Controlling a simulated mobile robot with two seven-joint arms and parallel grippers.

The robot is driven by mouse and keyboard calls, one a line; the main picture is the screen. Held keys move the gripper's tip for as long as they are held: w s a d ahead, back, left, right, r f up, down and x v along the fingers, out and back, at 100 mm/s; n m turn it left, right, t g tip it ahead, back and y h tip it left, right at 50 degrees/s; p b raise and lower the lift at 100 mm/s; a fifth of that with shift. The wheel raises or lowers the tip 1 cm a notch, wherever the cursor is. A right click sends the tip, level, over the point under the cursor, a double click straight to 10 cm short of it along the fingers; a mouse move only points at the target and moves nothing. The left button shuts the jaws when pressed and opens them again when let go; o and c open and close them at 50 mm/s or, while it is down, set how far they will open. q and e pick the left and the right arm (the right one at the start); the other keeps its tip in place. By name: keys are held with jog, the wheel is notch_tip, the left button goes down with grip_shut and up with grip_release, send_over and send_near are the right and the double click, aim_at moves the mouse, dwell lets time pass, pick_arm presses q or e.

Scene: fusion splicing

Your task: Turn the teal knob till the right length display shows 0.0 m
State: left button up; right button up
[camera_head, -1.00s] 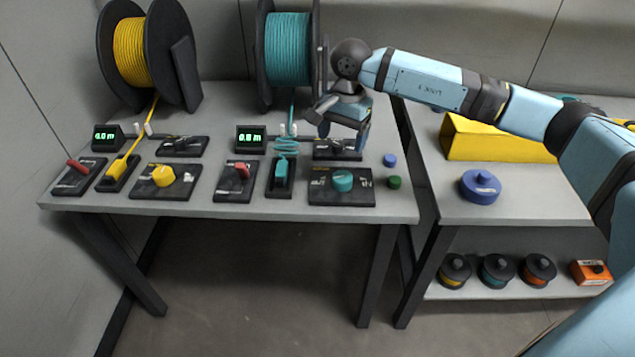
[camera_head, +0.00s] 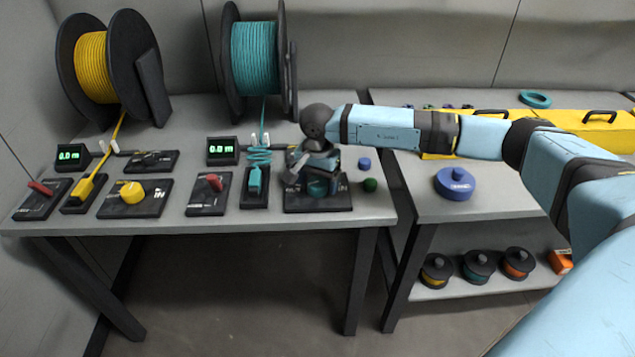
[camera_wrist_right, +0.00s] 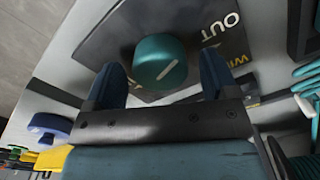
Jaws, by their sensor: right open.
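The teal knob (camera_head: 318,187) sits on a black plate (camera_head: 333,205) at the table's front right, partly hidden by my right gripper (camera_head: 305,175). In the right wrist view the knob (camera_wrist_right: 160,60) has a pale pointer line, and the plate (camera_wrist_right: 112,40) carries "OUT" lettering. My right gripper's two fingers (camera_wrist_right: 161,80) are open around the knob's near side, with gaps on both sides. The right length display (camera_head: 223,150) glows green and seems to read 0.0 m, but the digits are small. My left gripper is not in view.
A teal spool (camera_head: 254,58) stands behind, its fibre running down to a teal clamp (camera_head: 255,183) left of the knob. A red lever (camera_head: 214,182) and yellow knob (camera_head: 132,193) lie further left. A blue button (camera_head: 364,163) and green button (camera_head: 370,185) sit close to the right.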

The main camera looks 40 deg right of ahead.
jog(key=shift+f, duration=0.15)
jog(key=shift+c, duration=0.3)
jog(key=c, duration=0.9)
jog(key=shift+m, duration=0.3)
